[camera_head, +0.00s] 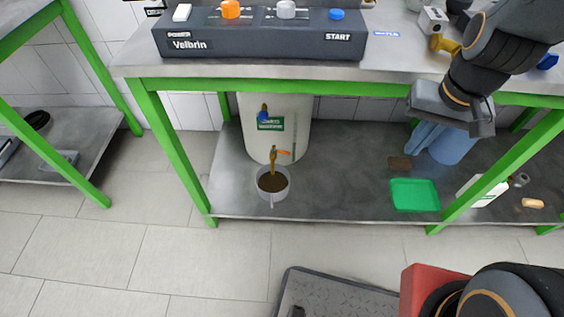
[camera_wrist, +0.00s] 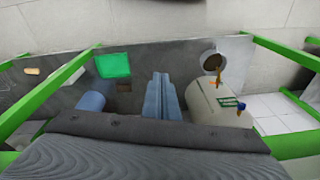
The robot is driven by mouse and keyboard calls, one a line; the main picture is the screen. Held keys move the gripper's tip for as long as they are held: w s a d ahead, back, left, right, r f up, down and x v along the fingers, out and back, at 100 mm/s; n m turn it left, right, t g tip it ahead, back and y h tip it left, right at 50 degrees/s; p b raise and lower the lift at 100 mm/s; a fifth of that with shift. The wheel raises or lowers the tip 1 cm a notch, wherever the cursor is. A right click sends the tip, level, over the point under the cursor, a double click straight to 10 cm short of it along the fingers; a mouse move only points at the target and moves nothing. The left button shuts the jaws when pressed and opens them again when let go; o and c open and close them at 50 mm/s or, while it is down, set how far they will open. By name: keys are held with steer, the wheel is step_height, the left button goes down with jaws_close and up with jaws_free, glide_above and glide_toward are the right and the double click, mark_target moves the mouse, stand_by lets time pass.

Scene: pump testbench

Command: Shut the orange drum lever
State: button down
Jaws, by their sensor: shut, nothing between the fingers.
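A white drum (camera_head: 294,112) stands on the lower shelf under the bench. The orange drum lever (camera_head: 283,153) sticks out to the right of a brass tap (camera_head: 273,154) low on the drum's front. It also shows in the wrist view (camera_wrist: 221,84). A grey cup (camera_head: 273,190) with dark brown contents stands below the tap, and a thin brown strand runs down towards it. My gripper (camera_head: 424,137) is well to the right of the drum, under the bench top. Its blue fingers are shut together and empty in the wrist view (camera_wrist: 160,78), apart from the lever.
A blue-handled fitting (camera_head: 263,111) sits higher on the drum. A blue cylinder (camera_head: 456,147), green tray (camera_head: 414,195) and white bottle (camera_head: 483,189) stand on the shelf at right. Green bench legs (camera_head: 176,148) and the bench top edge (camera_head: 250,78) bound the opening. The shelf between drum and tray is clear.

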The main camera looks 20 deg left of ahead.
steer(key=w+a+f+t+b, duration=0.1)
steer(key=w+a+f+b, duration=0.3)
steer(key=w+f+b, duration=0.4)
steer(key=w+a+f+t+b, duration=0.2)
steer(key=w+a+f+b, duration=0.25)
steer(key=f+b, duration=0.4)
steer(key=w+a+f+t+y+p, duration=0.15)
steer(key=a+f, duration=0.35)
steer(key=a, duration=0.6)
steer(key=s+a+f+t+h, duration=0.1)
steer(key=s+a+f, duration=0.15)
steer(key=a, duration=0.35)
steer(key=s+a+f+t, duration=0.1)
steer(key=a+f+t, duration=0.15)
steer(key=a, duration=0.25)
steer(key=t+h+b, duration=0.1)
steer(key=t, duration=0.1)
glide_toward(284, 153)
steer(key=b+x, duration=0.5)
steer(key=x, duration=0.1)
steer(key=shift+w+f+b, duration=0.15)
steer(key=shift+w+b, duration=0.05)
steer(key=shift+b, duration=0.15)
